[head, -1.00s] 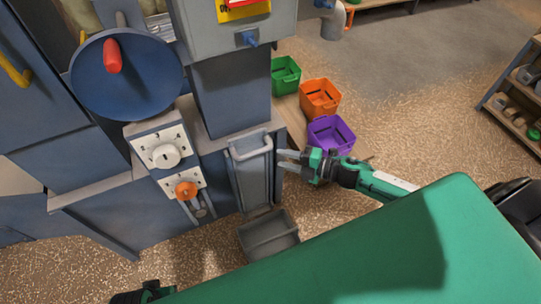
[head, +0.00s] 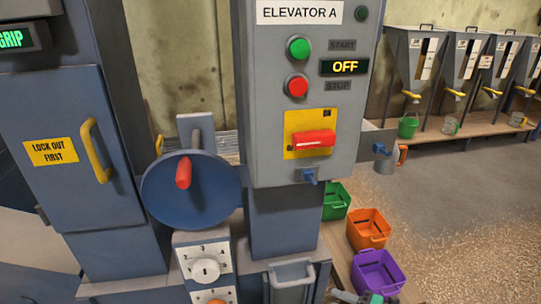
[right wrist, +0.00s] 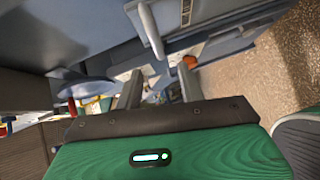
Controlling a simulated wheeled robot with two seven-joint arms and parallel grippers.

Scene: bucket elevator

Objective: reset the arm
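My right gripper (head: 345,297) shows only in part at the bottom edge of the head view, just right of the grey handle (head: 291,273) on the machine's front. In the right wrist view its two fingers (right wrist: 161,84) stand apart with nothing held between them. The machine front, the pale handle (right wrist: 146,28) and an orange knob (right wrist: 190,62) lie beyond the fingers. My left gripper is in neither current view.
The Elevator A panel (head: 344,105) reads OFF, with a red switch (head: 313,142) on yellow. A blue wheel (head: 215,190) with a red knob stands left of it. Green (head: 336,200), orange (head: 368,229) and purple (head: 378,272) bins sit at right.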

